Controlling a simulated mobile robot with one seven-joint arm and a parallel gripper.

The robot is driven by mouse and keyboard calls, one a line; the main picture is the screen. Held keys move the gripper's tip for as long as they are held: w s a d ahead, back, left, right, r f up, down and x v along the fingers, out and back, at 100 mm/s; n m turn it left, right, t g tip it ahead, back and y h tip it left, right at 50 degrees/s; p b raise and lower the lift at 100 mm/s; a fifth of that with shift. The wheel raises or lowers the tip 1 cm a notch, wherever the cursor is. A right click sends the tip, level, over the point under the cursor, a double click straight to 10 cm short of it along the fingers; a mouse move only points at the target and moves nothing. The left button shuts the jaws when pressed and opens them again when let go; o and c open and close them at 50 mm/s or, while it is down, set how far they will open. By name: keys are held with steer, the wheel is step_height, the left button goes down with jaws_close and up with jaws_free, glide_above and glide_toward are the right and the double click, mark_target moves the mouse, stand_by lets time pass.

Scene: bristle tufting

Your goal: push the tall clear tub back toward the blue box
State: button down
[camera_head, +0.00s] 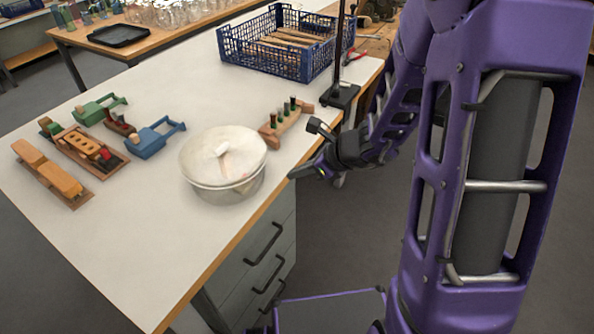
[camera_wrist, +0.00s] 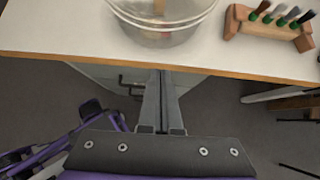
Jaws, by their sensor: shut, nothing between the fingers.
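The clear tub (camera_head: 226,189) is round and stands near the table's front edge in the head view. Its top looks whitish, with a small pale piece in it. In the wrist view the tub (camera_wrist: 165,38) is at the top, cut off by the frame. The blue box (camera_head: 261,62) is an open slatted crate at the far end of the table, holding long wooden pieces. My gripper (camera_head: 294,174) is to the right of the tub, beside the table edge, apart from the tub. In the wrist view my gripper (camera_wrist: 161,80) has its fingers together, pointing at the tub, empty.
A wooden rack of dark and green tools (camera_head: 283,123) stands between tub and crate, near the table edge. A black stand (camera_head: 341,96) with a rod is beside the crate. The table middle is clear.

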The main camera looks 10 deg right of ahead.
mark_target(227, 150)
steer(key=w+a+f, duration=0.1)
steer(key=a, duration=0.1)
steer(key=w+a+f, duration=0.3)
steer(key=a, duration=0.1)
steer(key=shift+w+f+b, duration=0.15)
steer(key=shift+w+b, duration=0.1)
steer(key=shift+b, duration=0.15)
steer(key=shift+w+a, duration=0.25)
steer(key=shift+a, duration=0.1)
steer(key=w+a, duration=0.3)
steer(key=a, duration=0.1)
steer(key=w+a+p, duration=0.1)
steer(key=w+a, duration=0.2)
steer(key=a, duration=0.1)
steer(key=w+a, duration=0.3)
steer(key=shift+a, duration=0.4)
steer(key=shift+s, duration=0.1)
steer(key=shift+d, duration=0.1)
